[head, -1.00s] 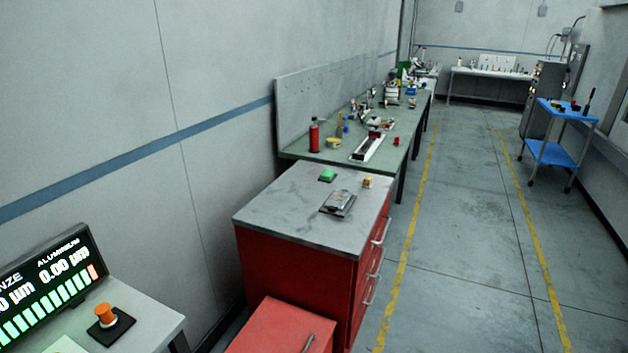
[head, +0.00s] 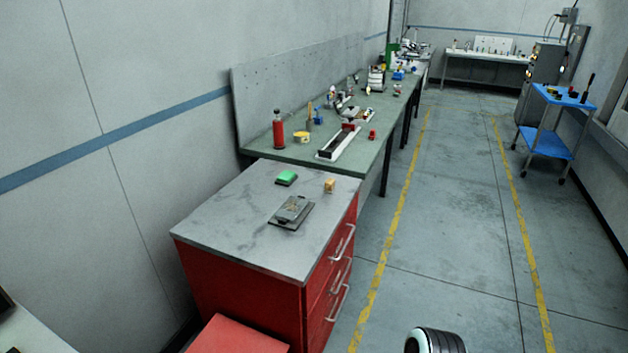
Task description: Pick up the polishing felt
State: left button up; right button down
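I cannot tell for certain which thing is the polishing felt. On the grey top of the red drawer cabinet (head: 215,235) lie a small green block (head: 287,178), a small tan-orange block (head: 330,186) and a flat grey metal piece on a dark plate (head: 292,212). These three stand apart from each other. Neither of my grippers shows in the head view. Only a rounded black and white part, probably of my own arm, shows at the bottom edge.
A long green-topped bench (head: 345,165) runs behind the cabinet, with a red bottle (head: 278,130), a yellow tin (head: 302,137) and a long tray (head: 339,142). A lower red box (head: 238,338) stands before the cabinet. A blue cart (head: 562,97) is far right. The floor aisle is clear.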

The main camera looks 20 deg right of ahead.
aim_at(330, 187)
jog(key=i+l+u, duration=0.15)
jog(key=l, duration=0.2)
jog(key=i+l+u, duration=0.1)
jog(key=l, duration=0.25)
jog(key=i+l+u, duration=0.15)
jog(key=l, duration=0.2)
jog(key=i+l, duration=0.1)
jog(key=l, duration=0.45)
jog(key=i+l+u, duration=0.1)
jog(key=l, duration=0.4)
jog(key=i+l, duration=0.15)
jog(key=l, duration=0.4)
jog(key=i+l+u, duration=0.1)
jog(key=l, duration=0.45)
